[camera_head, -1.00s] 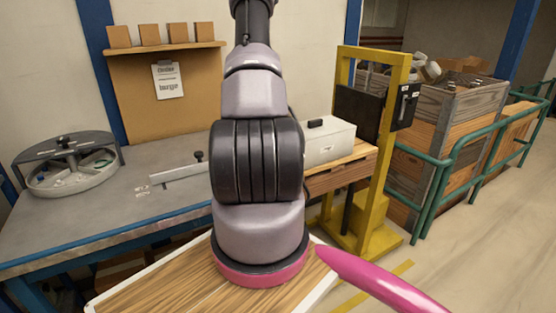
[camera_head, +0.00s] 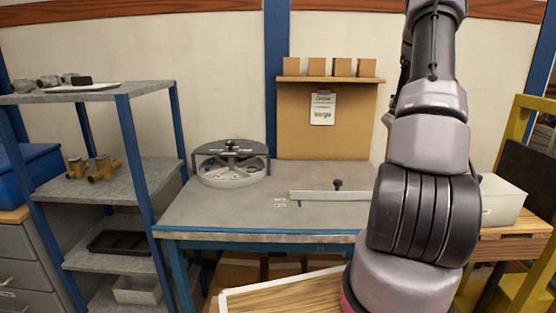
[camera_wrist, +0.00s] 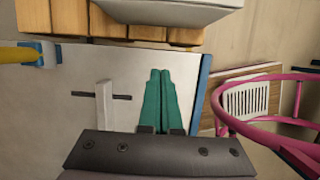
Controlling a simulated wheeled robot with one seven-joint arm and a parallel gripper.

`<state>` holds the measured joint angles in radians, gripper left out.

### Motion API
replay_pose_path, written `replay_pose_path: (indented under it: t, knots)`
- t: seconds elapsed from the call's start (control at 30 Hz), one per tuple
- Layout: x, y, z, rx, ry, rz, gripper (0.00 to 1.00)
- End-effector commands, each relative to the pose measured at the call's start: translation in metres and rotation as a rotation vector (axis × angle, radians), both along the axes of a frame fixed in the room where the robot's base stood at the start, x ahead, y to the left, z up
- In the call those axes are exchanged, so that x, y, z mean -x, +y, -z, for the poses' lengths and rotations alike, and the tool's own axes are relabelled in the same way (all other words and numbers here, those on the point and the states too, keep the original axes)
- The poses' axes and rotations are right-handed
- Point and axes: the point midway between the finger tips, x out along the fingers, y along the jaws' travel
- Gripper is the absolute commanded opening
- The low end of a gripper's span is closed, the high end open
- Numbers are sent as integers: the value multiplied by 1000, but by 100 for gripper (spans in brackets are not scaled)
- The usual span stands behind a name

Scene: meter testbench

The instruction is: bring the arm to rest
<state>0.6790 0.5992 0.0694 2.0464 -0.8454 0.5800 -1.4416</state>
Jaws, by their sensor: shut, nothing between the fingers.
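My gripper (camera_wrist: 160,73) shows in the wrist view as two green fingers lying side by side, shut, with nothing between them. It points out over the grey workbench top (camera_wrist: 75,105) and looks apart from any object. In the head view my arm rises on the right side, in front of the bench's right end. My gripper itself does not show there; the arm runs up out of the picture.
The grey workbench (camera_head: 230,215) holds a round divided tray (camera_head: 232,165) and a metal bar fixture (camera_head: 325,195). A blue-posted shelf (camera_head: 130,170) stands left.

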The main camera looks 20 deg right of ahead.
Motion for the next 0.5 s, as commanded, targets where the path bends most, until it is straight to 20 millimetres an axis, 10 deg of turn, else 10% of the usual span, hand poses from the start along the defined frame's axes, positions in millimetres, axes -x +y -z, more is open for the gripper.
replay_pose_path:
  t: [0.23, 0.5]
  knots:
    - [-15, 34, -59, 29, -112, 155, 0]
    - [-16, 138, -181, -19, -402, 583, 0]
